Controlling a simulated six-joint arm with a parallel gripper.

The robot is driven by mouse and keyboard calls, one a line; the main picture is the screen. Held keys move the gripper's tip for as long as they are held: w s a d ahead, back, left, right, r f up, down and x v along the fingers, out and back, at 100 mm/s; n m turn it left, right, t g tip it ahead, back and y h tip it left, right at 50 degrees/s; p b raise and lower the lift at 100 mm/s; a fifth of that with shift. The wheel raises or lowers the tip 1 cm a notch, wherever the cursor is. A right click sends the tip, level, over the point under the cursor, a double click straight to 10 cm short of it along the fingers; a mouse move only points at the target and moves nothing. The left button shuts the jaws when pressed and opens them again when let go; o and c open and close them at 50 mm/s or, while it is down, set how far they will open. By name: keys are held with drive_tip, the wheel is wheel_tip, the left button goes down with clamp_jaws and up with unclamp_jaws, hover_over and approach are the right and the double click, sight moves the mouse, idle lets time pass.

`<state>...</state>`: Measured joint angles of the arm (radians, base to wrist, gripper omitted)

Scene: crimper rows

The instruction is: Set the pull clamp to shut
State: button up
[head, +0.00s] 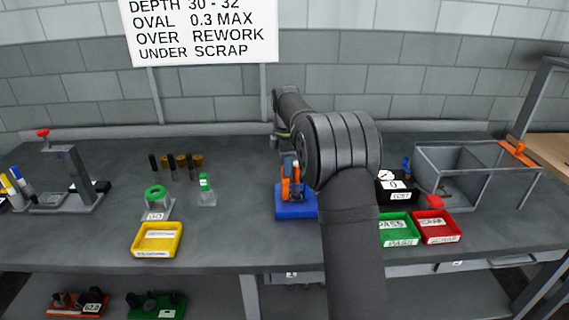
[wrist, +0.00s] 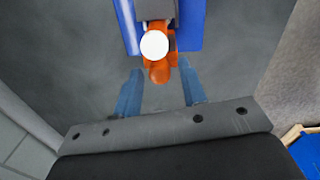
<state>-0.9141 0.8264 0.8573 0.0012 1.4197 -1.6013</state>
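An orange clamp (head: 290,188), which I take for the pull clamp, stands on a blue base (head: 297,210) at mid-table. In the wrist view the orange clamp (wrist: 159,74) shows at the top, with a round white part on it and blue sides of the base (wrist: 190,25) beside it. My gripper (wrist: 161,78) is open, its two blue fingers apart. The orange end lies between the finger lines in the picture; I see no contact. In the head view my arm hides part of the clamp's surroundings. Whether the clamp is open or shut is not clear.
To the left stand a yellow tray (head: 158,240), a green-topped gauge (head: 156,203) and a grey press (head: 75,185). To the right are a green tray (head: 398,230), a red tray (head: 437,227), a black bin (head: 396,190) and a grey open frame box (head: 465,180).

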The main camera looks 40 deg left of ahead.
drive_tip(key=shift+r, duration=0.1)
wheel_tip(320, 180, up, 17)
drive_tip(key=shift+s+d, duration=0.2)
drive_tip(key=shift+d, duration=0.05)
idle(0.4)
drive_tip(key=shift+r, duration=0.1)
idle(0.5)
drive_tip(key=f, duration=1.7)
drive_tip(key=shift+w+a+f, duration=0.15)
drive_tip(key=shift+w+a, duration=0.05)
drive_tip(key=shift+a, duration=0.05)
drive_tip(key=shift+s+a+f, duration=0.1)
drive_tip(key=shift+s+a, duration=0.1)
